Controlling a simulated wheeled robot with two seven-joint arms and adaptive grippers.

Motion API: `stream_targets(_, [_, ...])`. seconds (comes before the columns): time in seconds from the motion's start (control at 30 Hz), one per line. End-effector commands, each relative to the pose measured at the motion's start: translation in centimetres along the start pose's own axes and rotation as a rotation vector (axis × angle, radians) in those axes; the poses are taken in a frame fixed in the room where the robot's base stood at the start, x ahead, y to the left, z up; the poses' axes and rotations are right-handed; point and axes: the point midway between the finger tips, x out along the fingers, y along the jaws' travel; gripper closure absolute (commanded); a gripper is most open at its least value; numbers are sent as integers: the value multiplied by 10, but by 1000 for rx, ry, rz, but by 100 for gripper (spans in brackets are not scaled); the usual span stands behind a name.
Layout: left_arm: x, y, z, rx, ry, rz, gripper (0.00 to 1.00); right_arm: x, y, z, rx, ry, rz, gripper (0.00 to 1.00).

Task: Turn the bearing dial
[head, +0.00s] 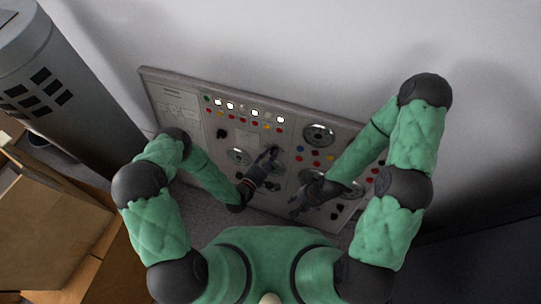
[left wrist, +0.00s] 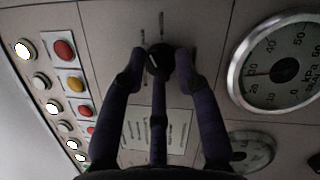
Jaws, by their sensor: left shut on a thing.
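A black dial knob (left wrist: 158,60) with a light pointer mark sits on the grey control panel (head: 180,90), below a small slotted scale in the left wrist view. Its label is not legible, so I cannot read whether it is the bearing dial. My left gripper (left wrist: 158,66) is shut on this knob, with fingertips on both sides of it. In the head view my left gripper (head: 272,154) reaches the middle of the panel and mostly hides the knob. My right gripper (head: 297,208) is in front of the panel's lower right part; its finger opening is unclear.
A round gauge (left wrist: 277,73) is right of the knob, and a second gauge (left wrist: 250,150) is lower. Red and yellow buttons (left wrist: 68,65) and lit white lamps (left wrist: 25,49) line the left. A cardboard box (head: 45,225) and a grey cylinder (head: 60,90) stand left of the panel.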

Motion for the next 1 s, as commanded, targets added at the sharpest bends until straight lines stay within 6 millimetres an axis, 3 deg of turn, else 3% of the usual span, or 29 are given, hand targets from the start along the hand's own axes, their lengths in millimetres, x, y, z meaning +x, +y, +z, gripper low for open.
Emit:
stream_targets(0.5, [0, 3, 4, 366, -9, -105, 100, -12, -4, 0, 0, 0, 0, 60])
stream_targets(1.0, [0, 2, 4, 468, -10, -136, 100, -14, -5, 0, 0, 0, 0, 60])
